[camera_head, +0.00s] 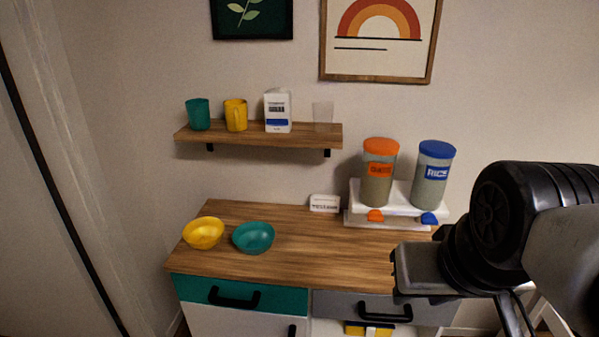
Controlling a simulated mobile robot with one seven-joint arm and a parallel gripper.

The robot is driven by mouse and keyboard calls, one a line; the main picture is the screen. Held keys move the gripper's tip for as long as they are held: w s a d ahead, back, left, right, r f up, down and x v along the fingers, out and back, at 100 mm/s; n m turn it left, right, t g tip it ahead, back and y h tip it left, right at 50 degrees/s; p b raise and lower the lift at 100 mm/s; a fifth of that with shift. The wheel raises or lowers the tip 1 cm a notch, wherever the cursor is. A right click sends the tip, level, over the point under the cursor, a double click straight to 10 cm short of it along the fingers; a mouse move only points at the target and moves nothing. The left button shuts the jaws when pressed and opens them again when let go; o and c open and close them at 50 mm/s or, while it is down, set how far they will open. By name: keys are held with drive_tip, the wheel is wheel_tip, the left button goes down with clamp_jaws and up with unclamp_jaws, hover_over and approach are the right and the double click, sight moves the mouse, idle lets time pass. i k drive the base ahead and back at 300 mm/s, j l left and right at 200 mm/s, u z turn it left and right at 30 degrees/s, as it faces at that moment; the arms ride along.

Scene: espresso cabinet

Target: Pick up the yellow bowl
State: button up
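The yellow bowl (203,233) sits upright on the left end of the wooden cabinet top (310,255). A teal bowl (253,238) stands close to its right. My arm comes in from the right side. My gripper (408,270) is at the cabinet's right front, well to the right of both bowls. Its fingers cannot be made out clearly, so I cannot tell whether it is open or shut.
Two dispensers, orange-lidded (378,172) and blue-lidded (432,175), stand on a white stand at the back right. A small white box (324,203) is beside them. A wall shelf (258,135) holds cups and a carton. The middle of the cabinet top is clear.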

sight(203, 233)
drive_tip(key=i+j, duration=0.15)
drive_tip(key=j, duration=0.25)
drive_tip(key=i+j, duration=0.15)
drive_tip(key=j, duration=0.25)
drive_tip(key=i+j, duration=0.1)
drive_tip(key=j, duration=0.3)
drive_tip(key=i+j, duration=0.15)
drive_tip(key=j, duration=0.3)
drive_tip(key=i+j, duration=0.15)
drive_tip(key=j, duration=0.25)
drive_tip(key=i+j+z, duration=0.1)
drive_tip(key=j, duration=0.3)
drive_tip(key=i+j, duration=0.15)
drive_tip(key=j, duration=0.25)
